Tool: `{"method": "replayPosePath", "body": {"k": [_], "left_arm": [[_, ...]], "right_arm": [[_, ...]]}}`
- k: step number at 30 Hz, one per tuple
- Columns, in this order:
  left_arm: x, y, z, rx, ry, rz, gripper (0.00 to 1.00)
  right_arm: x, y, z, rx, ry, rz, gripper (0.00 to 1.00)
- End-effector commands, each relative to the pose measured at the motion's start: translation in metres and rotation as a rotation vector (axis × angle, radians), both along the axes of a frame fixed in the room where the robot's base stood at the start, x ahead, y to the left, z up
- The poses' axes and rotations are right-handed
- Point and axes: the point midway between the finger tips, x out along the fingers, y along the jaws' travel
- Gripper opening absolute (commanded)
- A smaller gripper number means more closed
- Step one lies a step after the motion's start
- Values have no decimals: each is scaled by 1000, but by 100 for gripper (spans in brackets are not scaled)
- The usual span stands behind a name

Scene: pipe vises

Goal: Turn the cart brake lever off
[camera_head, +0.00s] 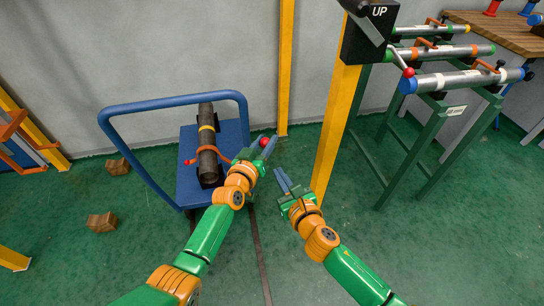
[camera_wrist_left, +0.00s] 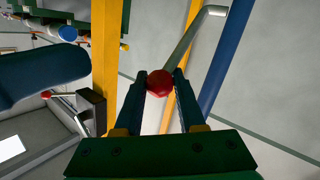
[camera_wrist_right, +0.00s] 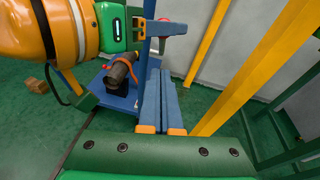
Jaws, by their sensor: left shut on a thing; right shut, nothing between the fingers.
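The blue cart (camera_head: 184,178) stands at centre left, its tall tube handle (camera_head: 172,101) toward the wall. The brake lever's red knob (camera_head: 265,141) is at my left gripper (camera_head: 262,147), beside the cart's right edge. In the left wrist view the red knob (camera_wrist_left: 160,83) is between the fingertips, which are shut on it; the grey lever rod (camera_wrist_left: 187,44) runs up and right from it. The knob also shows in the right wrist view (camera_wrist_right: 165,20). My right gripper (camera_head: 281,174) is shut and empty, lower right of the left one, touching nothing visible.
A dark pipe (camera_head: 207,140) with an orange clamp lies on the cart. A yellow post (camera_head: 335,130) with a black "UP" box (camera_head: 368,35) stands right of my right gripper. Green pipe stands (camera_head: 425,140) are farther right. Wooden blocks (camera_head: 102,222) lie on the left floor.

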Motion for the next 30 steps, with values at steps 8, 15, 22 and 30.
{"method": "replayPosePath", "body": {"k": [8, 15, 22, 30], "left_arm": [[0, 0, 0, -1, 1, 0, 0], [0, 0, 0, -1, 1, 0, 0], [0, 0, 0, -1, 1, 0, 0], [-1, -1, -1, 0, 4, -3, 0]], "right_arm": [[40, 22, 10, 2, -2, 0, 0], [50, 27, 17, 1, 0, 0, 0], [50, 27, 16, 2, 1, 0, 0], [62, 32, 30, 2, -2, -2, 0]]}}
